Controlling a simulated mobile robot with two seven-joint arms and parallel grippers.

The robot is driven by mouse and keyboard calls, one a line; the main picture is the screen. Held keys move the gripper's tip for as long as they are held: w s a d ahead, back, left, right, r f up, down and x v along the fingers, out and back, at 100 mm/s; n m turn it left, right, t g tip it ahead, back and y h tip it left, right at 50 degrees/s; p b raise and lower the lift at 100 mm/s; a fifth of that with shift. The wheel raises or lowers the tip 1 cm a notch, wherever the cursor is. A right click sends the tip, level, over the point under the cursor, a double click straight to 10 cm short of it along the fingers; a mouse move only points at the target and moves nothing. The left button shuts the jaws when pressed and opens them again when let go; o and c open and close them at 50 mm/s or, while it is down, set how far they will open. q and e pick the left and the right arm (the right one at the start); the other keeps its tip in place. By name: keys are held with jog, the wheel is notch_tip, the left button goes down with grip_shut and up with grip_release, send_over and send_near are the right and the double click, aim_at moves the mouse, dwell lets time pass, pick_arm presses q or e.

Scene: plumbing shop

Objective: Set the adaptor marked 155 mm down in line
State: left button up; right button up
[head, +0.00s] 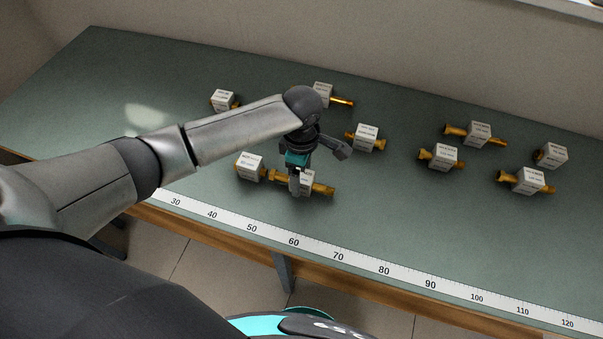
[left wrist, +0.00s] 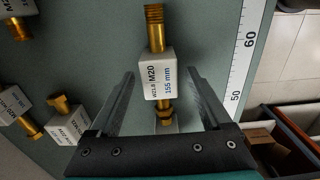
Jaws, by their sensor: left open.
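The adaptor marked M20 and 155 mm (left wrist: 159,76) is a white block with brass ends; it lies on the green bench along the ruler. In the head view its block (head: 308,178) is partly hidden by my left gripper (head: 299,183). In the left wrist view my left gripper (left wrist: 161,76) is open, with one finger on each side of the block and a gap showing on both sides. Another adaptor (head: 250,167) lies just left of it, close to its brass end. My right gripper is not in view.
The ruler strip (head: 384,270) runs along the front edge of the bench (head: 400,220). Several other labelled adaptors lie behind and to the right, including one at the front right (head: 529,180) and one behind my gripper (head: 368,137). The bench between them and the ruler is clear.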

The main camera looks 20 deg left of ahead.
aim_at(302, 175)
pick_arm(q)
notch_tip(302, 175, up, 12)
jog(key=p, duration=0.2)
jog(key=shift+f, duration=0.25)
jog(key=shift+s, duration=0.1)
